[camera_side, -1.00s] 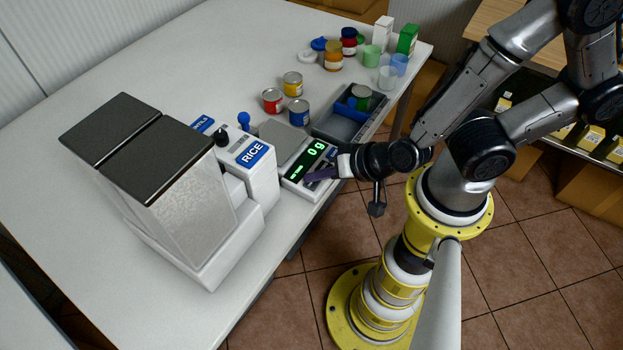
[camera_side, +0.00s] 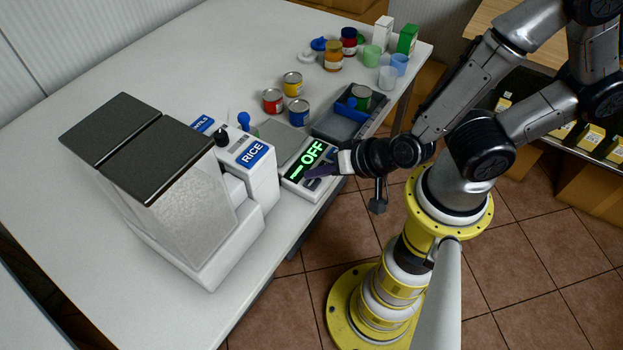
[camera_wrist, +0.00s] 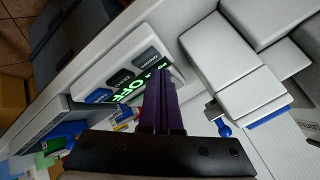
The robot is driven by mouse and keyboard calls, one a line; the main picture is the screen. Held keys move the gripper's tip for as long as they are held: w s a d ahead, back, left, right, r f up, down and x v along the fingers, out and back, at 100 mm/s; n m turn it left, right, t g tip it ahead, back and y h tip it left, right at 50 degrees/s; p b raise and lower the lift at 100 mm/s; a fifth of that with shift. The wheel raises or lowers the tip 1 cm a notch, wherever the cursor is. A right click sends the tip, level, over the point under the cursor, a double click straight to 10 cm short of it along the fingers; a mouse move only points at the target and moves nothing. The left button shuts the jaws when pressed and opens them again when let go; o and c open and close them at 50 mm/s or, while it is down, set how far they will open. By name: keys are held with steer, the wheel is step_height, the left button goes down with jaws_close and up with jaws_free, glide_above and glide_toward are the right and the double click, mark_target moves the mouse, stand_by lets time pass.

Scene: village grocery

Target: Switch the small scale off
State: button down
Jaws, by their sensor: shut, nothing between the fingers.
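The small scale (camera_side: 311,187) stands near the front edge of the table, with a grey pan (camera_side: 283,141) behind its panel. Its display (camera_side: 306,159) reads "OFF" in green. The display also shows in the wrist view (camera_wrist: 128,90), beside a row of buttons (camera_wrist: 122,77). My gripper (camera_side: 309,173) is shut and empty, with its purple fingers over the scale's front panel. In the wrist view the fingers (camera_wrist: 158,90) cover part of the panel. Whether the tips touch a button cannot be told.
A white dispenser labelled RICE (camera_side: 252,165) stands close left of the scale. A grey tray (camera_side: 338,124) with a blue bin and a can is to the right. Cans (camera_side: 273,100) stand behind. Jars and cups (camera_side: 372,56) are at the far end. The table's left back is clear.

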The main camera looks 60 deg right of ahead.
steer(key=shift+r, duration=2.95)
steer(key=shift+w+d, duration=0.1)
steer(key=shift+d, duration=0.05)
steer(key=w+d+r+m+t, duration=0.2)
steer(key=w+d+r, duration=0.15)
steer(key=r, duration=0.35)
step_height(320, 180, up, 11)
steer(key=n+y, duration=0.1)
steer(key=n, duration=0.4)
glide_above(317, 183)
steer(key=w+d, duration=0.3)
steer(key=d, duration=0.1)
steer(key=s+d+f+n+g+h, duration=0.1)
steer(key=s+d+n+g, duration=0.1)
steer(key=s, duration=0.3)
steer(key=s+d+f+n+g+h, duration=0.1)
steer(key=s+d+n+g, duration=0.1)
steer(key=s, duration=0.4)
steer(key=shift+s+d+f+n+g, duration=0.2)
steer(key=shift+s+n+g, duration=0.15)
steer(key=shift+g, duration=0.45)
